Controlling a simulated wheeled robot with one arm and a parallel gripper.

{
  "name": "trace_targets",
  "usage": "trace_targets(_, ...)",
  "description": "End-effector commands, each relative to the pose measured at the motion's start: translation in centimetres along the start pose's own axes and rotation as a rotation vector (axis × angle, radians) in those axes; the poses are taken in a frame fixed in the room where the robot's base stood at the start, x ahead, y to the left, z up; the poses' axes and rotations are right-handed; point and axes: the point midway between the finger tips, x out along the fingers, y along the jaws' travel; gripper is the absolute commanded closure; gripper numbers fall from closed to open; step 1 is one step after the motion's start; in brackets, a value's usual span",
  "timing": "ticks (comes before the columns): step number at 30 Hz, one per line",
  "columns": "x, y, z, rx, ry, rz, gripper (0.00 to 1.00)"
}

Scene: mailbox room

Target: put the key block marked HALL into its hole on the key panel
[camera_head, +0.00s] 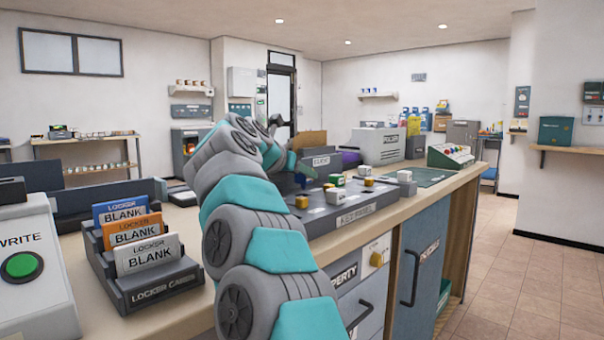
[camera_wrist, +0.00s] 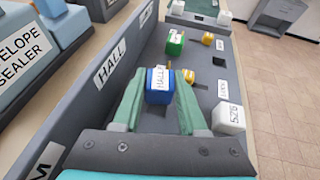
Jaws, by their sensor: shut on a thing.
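My gripper (camera_wrist: 160,74) is shut on the blue key block marked HALL (camera_wrist: 158,88), with one green finger on each side of it. The block's label faces up in the wrist view. It is over the dark grey key panel (camera_head: 345,216), near the HALL label (camera_wrist: 110,62) on the raised back strip. I cannot tell whether the block's lower end is above the panel or in a hole.
Other blocks stand on the panel: a green one (camera_wrist: 175,42), yellow ones (camera_wrist: 207,38) (camera_wrist: 188,76) and a white one marked 526 (camera_wrist: 229,118). Empty square holes (camera_wrist: 219,62) show among them. A locker card rack (camera_head: 150,285) stands at the left front of the counter.

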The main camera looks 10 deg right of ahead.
Motion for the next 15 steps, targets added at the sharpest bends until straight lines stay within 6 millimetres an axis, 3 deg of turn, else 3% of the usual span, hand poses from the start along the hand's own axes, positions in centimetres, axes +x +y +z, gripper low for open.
trace_targets(15, -0.11, -0.04, -0.47, 0.000, 0.000, 0.000, 1.00)
